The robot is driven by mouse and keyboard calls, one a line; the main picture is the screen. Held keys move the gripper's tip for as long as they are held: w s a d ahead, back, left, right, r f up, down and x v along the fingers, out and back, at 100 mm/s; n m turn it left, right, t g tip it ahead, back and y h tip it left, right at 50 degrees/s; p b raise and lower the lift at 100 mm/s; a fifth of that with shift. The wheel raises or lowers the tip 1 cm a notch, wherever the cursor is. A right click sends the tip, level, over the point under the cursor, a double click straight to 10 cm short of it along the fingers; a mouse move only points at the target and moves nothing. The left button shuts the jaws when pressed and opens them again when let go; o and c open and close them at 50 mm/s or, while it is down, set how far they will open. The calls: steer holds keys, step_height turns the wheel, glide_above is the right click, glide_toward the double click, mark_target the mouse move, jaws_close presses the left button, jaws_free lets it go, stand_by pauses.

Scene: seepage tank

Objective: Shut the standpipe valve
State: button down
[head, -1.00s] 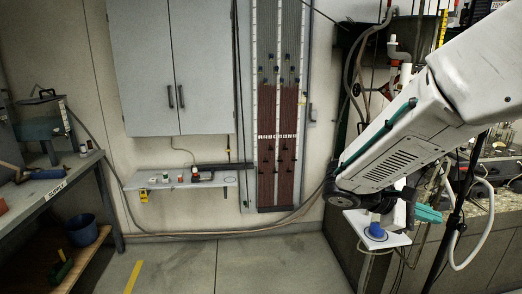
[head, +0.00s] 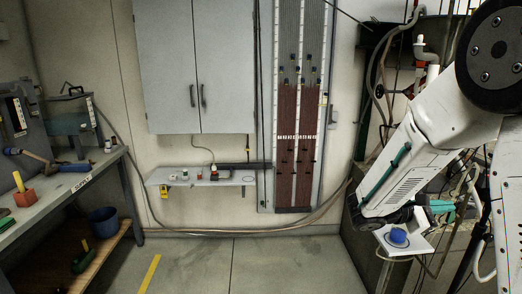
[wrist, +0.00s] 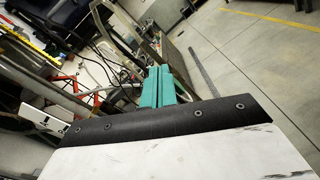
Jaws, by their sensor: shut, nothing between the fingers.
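White and grey upright pipework (head: 432,76) with red fittings stands by the dark tank at the upper right of the head view. I cannot tell which part of it is the standpipe valve. My gripper (head: 442,208) shows teal fingers at the right of the head view, below and apart from that pipework. In the wrist view my gripper (wrist: 158,84) has its teal fingers together, with nothing held. Red pieces (wrist: 66,92) show at the left of the wrist view among hoses; I cannot tell whether they belong to the valve.
A small white shelf (head: 420,243) with a blue knob-like object (head: 398,236) is just below my gripper. Loose hoses hang at the right. A workbench (head: 62,190) stands at the left, and a wall cabinet (head: 195,70) hangs at the back. The middle floor is clear.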

mark_target(452, 217)
steer(key=shift+d, duration=0.45)
steer(key=shift+f, duration=0.15)
stand_by(0.3)
steer(key=shift+s+f, duration=0.25)
steer(key=shift+s, duration=0.3)
steer(key=shift+s+f, duration=0.1)
steer(key=shift+s, duration=0.15)
steer(key=shift+s+f, duration=0.15)
steer(key=shift+s, duration=0.05)
steer(key=shift+s+f, duration=0.1)
steer(key=shift+f, duration=0.1)
stand_by(0.4)
steer(key=shift+s+r, duration=0.1)
steer(key=shift+s, duration=0.05)
steer(key=shift+s+r, duration=0.15)
steer(key=shift+s, duration=0.05)
steer(key=a, duration=0.6)
